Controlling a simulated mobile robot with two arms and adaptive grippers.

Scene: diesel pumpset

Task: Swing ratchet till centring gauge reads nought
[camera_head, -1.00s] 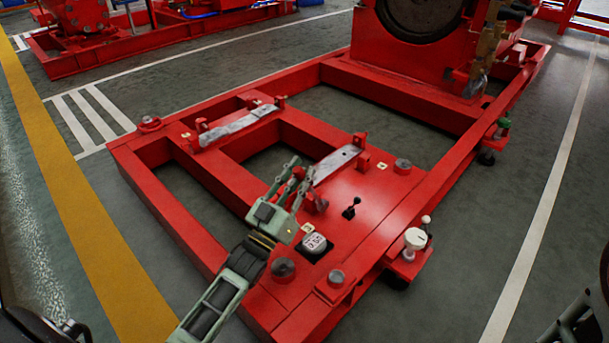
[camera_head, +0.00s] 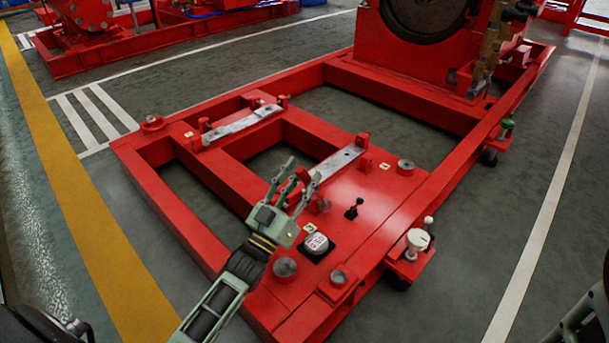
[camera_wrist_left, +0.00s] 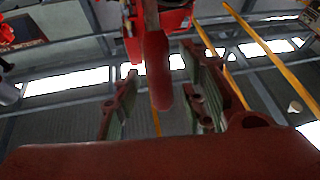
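A round white-faced gauge (camera_head: 316,243) sits in a dark mount on the red frame's near deck. Its digits are too small to read surely. My left gripper (camera_head: 299,174) reaches over the deck beside the gauge, its fingers apart, near the close end of a grey metal bar (camera_head: 338,164). In the left wrist view the open gripper (camera_wrist_left: 160,95) shows a red rounded bar (camera_wrist_left: 157,70) between its two fingers, with gaps on both sides. I cannot tell whether this bar is the ratchet.
The red base frame (camera_head: 380,253) fills the middle, with open gaps between beams. A small black lever (camera_head: 355,208) and round grey studs (camera_head: 285,268) stand on the deck. A white-topped part (camera_head: 418,239) sits on a side bracket.

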